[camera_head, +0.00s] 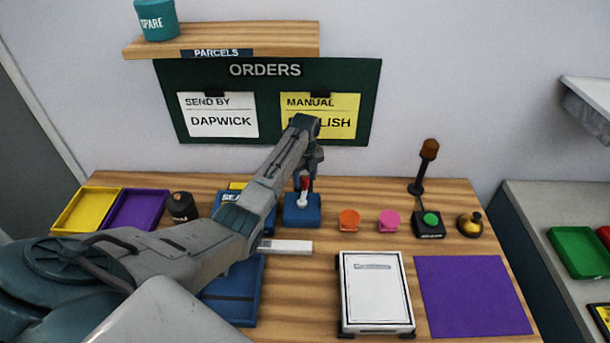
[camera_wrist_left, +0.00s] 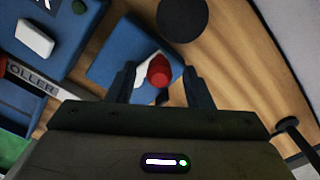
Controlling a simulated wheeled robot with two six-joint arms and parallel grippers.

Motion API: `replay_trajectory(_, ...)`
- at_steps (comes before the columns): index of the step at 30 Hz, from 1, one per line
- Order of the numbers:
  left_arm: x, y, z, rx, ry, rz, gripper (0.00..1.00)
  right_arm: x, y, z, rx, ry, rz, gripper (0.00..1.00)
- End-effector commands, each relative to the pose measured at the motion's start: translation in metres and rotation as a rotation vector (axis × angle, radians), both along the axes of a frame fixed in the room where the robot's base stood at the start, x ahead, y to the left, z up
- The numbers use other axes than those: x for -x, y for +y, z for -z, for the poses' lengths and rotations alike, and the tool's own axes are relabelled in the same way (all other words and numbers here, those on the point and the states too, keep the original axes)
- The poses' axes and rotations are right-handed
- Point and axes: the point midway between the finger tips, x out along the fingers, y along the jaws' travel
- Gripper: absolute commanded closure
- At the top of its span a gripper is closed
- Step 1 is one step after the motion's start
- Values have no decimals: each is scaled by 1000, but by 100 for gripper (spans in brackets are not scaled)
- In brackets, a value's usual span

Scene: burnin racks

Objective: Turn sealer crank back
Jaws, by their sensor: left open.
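The crank is a white arm with a red knob on a blue block (camera_head: 302,214). The red knob (camera_head: 304,183) shows just under my left gripper (camera_head: 308,172), which points down over the block. In the left wrist view the red knob (camera_wrist_left: 158,71) lies between the two spread fingers of my left gripper (camera_wrist_left: 160,82), with gaps to both sides. The white crank arm (camera_wrist_left: 143,75) shows beside the knob. Whether the fingers touch the knob cannot be told. A blue unit lettered "SEA" (camera_head: 229,199) stands left of the block, partly hidden by my left arm. My right gripper is not in view.
Orange (camera_head: 349,220) and pink (camera_head: 389,220) stamps, a green button box (camera_head: 430,225) and a bell (camera_head: 470,224) stand to the right. In front are a white-topped tray (camera_head: 376,290) and a purple mat (camera_head: 473,296). The orders board (camera_head: 270,80) hangs behind.

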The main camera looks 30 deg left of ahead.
Motion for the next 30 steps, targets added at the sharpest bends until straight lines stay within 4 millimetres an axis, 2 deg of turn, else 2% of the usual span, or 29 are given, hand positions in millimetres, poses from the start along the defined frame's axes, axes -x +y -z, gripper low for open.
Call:
replay_trajectory(9, 0, 0, 4, 0, 0, 0, 54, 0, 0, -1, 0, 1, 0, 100)
replay_trajectory(11, 0, 0, 4, 0, 0, 0, 63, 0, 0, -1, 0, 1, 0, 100)
replay_trajectory(16, 0, 0, 4, 0, 0, 0, 97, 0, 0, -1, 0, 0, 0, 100)
replay_trajectory(25, 1, 1, 2, 0, 0, -25, 98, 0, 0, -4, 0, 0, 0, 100)
replay_trajectory(30, 2, 5, 0, 0, 0, -99, 98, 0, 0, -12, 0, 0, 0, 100)
